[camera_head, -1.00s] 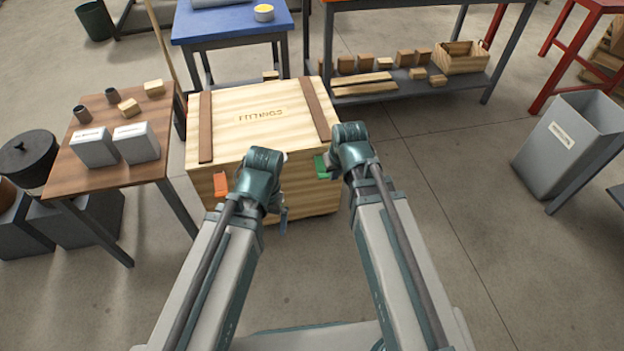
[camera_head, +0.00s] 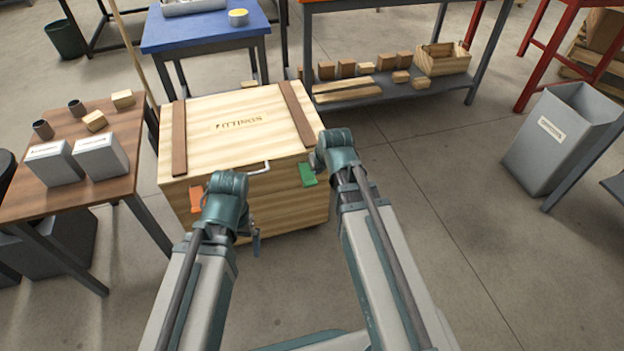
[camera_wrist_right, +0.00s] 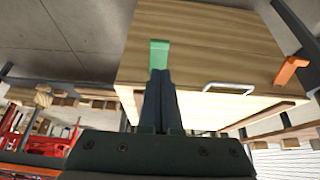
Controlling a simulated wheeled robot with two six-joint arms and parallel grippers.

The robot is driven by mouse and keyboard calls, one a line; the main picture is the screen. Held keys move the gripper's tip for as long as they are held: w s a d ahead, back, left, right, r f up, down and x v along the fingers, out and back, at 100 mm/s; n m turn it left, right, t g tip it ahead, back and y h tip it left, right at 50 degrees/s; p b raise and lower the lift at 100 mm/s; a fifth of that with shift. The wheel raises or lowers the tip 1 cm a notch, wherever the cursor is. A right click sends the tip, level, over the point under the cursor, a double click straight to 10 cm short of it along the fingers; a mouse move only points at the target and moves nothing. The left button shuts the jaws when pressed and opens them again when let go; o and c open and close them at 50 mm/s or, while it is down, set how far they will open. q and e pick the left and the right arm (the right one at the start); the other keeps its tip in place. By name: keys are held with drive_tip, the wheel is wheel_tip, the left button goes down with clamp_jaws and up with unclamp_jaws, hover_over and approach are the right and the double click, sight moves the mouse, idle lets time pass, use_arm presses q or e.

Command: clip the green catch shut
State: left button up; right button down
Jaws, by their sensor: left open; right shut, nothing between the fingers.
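The green catch (camera_head: 307,174) is on the front of the wooden crate (camera_head: 285,207), near its right end. It also shows in the right wrist view (camera_wrist_right: 159,54), right at the tips of my right gripper (camera_wrist_right: 160,80). The right fingers are shut with nothing between them; I cannot tell whether they touch the catch. The crate's lid (camera_head: 238,105) lies down on the crate. Whether the catch is latched is unclear. My left gripper (camera_head: 254,240) is open, in front of the crate, right of the orange catch (camera_head: 197,198); its fingers are mostly hidden.
A metal handle (camera_head: 248,171) sits on the crate front between the catches. A wooden table (camera_head: 75,205) with white boxes stands to the left. A blue table (camera_head: 205,30) and a shelf bench (camera_head: 385,90) are behind. Floor to the right is clear up to a grey bin (camera_head: 560,140).

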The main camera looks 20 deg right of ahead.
sight(311, 186)
drive_tip(key=shift+f, duration=0.15)
drive_tip(key=b+x, duration=1.2)
drive_tip(key=x, duration=0.1)
drive_tip(key=shift+w+f, duration=0.25)
drive_tip(key=shift+f, duration=0.05)
wheel_tip(311, 186, down, 7)
drive_tip(key=w+t+b, duration=0.1)
drive_tip(key=t+b, duration=0.2)
drive_tip(key=b, duration=0.7)
drive_tip(key=shift+r, duration=0.25)
drive_tip(key=shift+r+p, duration=0.6)
drive_tip(key=shift+r, duration=0.25)
